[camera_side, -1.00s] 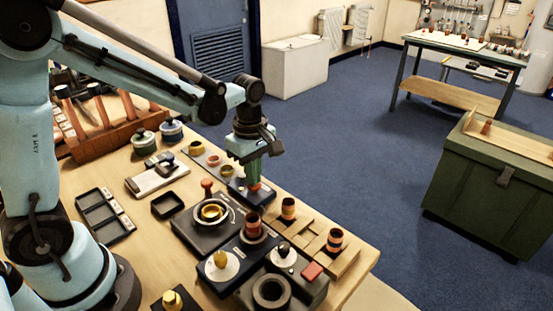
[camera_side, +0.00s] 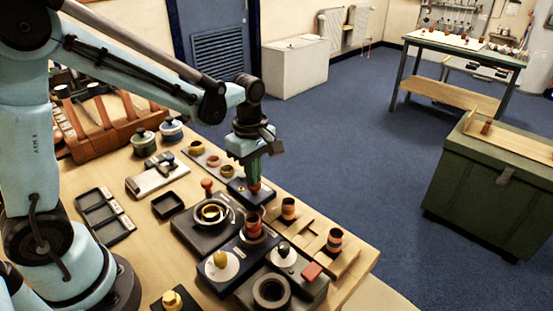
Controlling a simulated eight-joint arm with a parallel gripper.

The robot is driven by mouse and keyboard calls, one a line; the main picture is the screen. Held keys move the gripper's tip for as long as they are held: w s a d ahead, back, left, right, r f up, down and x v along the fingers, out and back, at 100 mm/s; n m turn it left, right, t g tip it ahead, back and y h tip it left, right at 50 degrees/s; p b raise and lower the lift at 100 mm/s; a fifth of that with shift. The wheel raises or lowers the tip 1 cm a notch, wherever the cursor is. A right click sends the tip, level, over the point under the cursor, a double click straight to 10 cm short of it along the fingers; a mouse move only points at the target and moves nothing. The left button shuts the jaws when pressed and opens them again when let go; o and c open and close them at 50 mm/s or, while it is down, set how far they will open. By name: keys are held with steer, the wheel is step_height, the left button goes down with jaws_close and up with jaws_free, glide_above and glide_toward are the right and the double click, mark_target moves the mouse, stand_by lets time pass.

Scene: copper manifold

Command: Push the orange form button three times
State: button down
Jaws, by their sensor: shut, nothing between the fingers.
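An orange-red button (camera_side: 254,188) sits on a small dark box near the far edge of the workbench. My gripper (camera_side: 253,178) points straight down directly above this button, with its green fingers shut and empty. The fingertips are at the button's top or very close to it; I cannot tell whether they touch. The fingers partly hide the button, so I cannot tell how far down it is pressed.
A dark unit with a brass ring (camera_side: 211,212) and a red knob (camera_side: 207,184) stand just in front. A striped copper-coloured cup (camera_side: 253,225) is to the front. Blue floor is beyond the bench.

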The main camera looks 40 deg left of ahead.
step_height(320, 180, up, 12)
stand_by(0.5)
stand_by(0.5)
step_height(320, 180, up, 2)
steer(key=shift+f, duration=0.1)
stand_by(0.3)
step_height(320, 180, down, 14)
steer(key=shift+r, duration=0.1)
stand_by(0.6)
